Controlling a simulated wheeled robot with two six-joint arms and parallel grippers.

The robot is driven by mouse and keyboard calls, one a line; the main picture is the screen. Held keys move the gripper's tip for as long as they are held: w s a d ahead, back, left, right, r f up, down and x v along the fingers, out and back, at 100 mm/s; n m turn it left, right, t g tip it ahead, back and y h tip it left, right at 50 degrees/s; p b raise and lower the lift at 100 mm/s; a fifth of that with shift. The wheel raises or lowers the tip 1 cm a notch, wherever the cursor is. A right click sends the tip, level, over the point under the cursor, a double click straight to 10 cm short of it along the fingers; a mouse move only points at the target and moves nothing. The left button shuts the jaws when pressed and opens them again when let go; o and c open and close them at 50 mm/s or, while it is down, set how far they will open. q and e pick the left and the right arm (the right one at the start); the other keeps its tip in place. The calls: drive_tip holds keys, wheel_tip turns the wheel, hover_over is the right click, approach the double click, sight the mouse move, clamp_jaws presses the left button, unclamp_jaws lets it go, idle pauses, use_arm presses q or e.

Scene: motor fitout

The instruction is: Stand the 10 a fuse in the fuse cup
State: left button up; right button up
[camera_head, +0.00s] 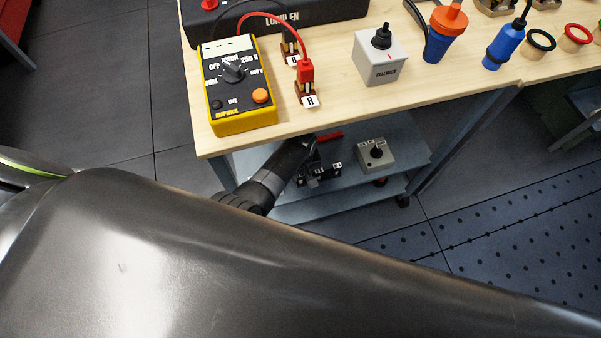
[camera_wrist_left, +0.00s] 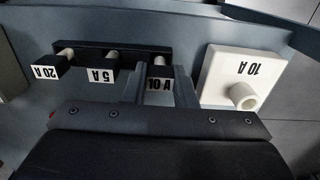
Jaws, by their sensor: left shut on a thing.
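In the left wrist view a dark fuse rack (camera_wrist_left: 118,48) carries white fuses over labels 20 A, 5 A and 10 A. My left gripper (camera_wrist_left: 159,80) has its two fingers on either side of the 10 A position and is shut on the pale 10 A fuse (camera_wrist_left: 158,60), which is partly hidden and appears to be at its rack position. To the right is a white plate labelled 10 A with a round white fuse cup (camera_wrist_left: 245,96). In the head view my left gripper (camera_head: 309,168) reaches onto the lower shelf at the rack. My right gripper is not in view.
The lower shelf (camera_head: 420,150) sits under a wooden tabletop (camera_head: 330,112), whose front edge is close above my left arm. A grey box with a black knob (camera_head: 376,155) stands right of the rack. A yellow meter (camera_head: 237,85) and a grey switch box (camera_head: 380,57) are on the tabletop.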

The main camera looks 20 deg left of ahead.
use_arm(q)
drive_tip(key=shift+f, duration=0.3)
drive_tip(key=o, duration=1)
drive_tip(key=shift+o, duration=0.2)
wheel_tip(320, 180, up, 3)
drive_tip(key=shift+r+p, duration=0.1)
drive_tip(key=shift+p, duration=0.55)
wheel_tip(320, 180, up, 3)
drive_tip(key=shift+r+p, duration=0.15)
drive_tip(key=shift+p, duration=0.35)
drive_tip(key=shift+r, duration=0.55)
